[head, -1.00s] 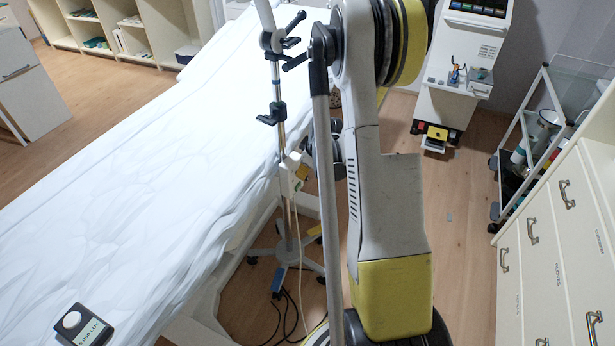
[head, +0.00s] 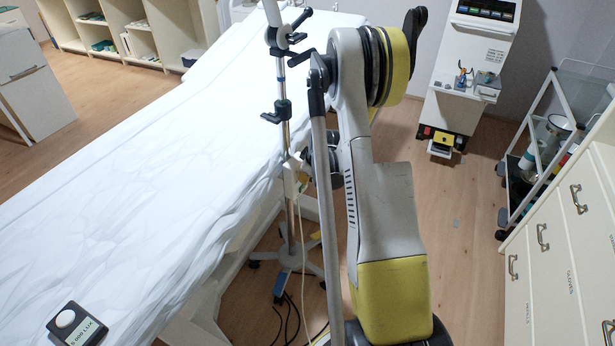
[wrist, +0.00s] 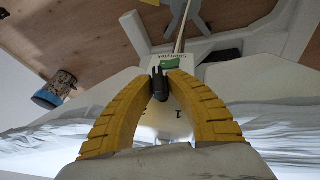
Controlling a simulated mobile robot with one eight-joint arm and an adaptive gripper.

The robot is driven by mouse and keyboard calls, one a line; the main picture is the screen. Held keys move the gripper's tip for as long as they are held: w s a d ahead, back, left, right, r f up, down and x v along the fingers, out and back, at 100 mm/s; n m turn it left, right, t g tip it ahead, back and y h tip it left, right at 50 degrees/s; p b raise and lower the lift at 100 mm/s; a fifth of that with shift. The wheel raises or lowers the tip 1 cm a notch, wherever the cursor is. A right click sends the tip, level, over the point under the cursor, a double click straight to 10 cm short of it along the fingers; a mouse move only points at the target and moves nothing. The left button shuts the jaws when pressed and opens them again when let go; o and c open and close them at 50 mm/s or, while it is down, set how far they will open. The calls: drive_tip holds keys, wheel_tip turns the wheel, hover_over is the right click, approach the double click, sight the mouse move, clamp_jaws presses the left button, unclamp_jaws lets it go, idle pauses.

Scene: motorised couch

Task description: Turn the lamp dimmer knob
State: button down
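The dimmer is a white box (head: 291,180) on the cable beside the lamp stand's pole (head: 282,75), next to the couch edge. In the wrist view the white box (wrist: 180,122) carries number marks, a green part (wrist: 184,63) and a small black knob (wrist: 159,84). My gripper (wrist: 165,66) has its two yellow fingers closed in around this knob, one on each side, and they appear to touch it. In the head view my arm hides most of the gripper and the knob.
The white-sheeted couch (head: 150,170) fills the left. A light meter (head: 77,325) lies on its near end. A trolley (head: 550,140) and drawer cabinet (head: 560,240) stand right, a machine (head: 465,75) at the back. Cables lie by the stand's base (head: 287,263).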

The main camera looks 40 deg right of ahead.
drive_tip(key=shift+y, duration=0.3)
drive_tip(key=shift+d+m+g+y, duration=0.1)
drive_tip(key=shift+m+g+y, duration=0.35)
drive_tip(key=shift+y, duration=0.65)
drive_tip(key=y, duration=0.3)
drive_tip(key=shift+f+m+g+y, duration=0.1)
drive_tip(key=shift+m+g+y, duration=0.15)
drive_tip(key=shift+g+y, duration=0.1)
drive_tip(key=m+y, duration=0.1)
drive_tip(key=y, duration=0.3)
drive_tip(key=shift+g, duration=0.3)
drive_tip(key=shift+y, duration=0.35)
drive_tip(key=c, duration=1.3)
unclamp_jaws()
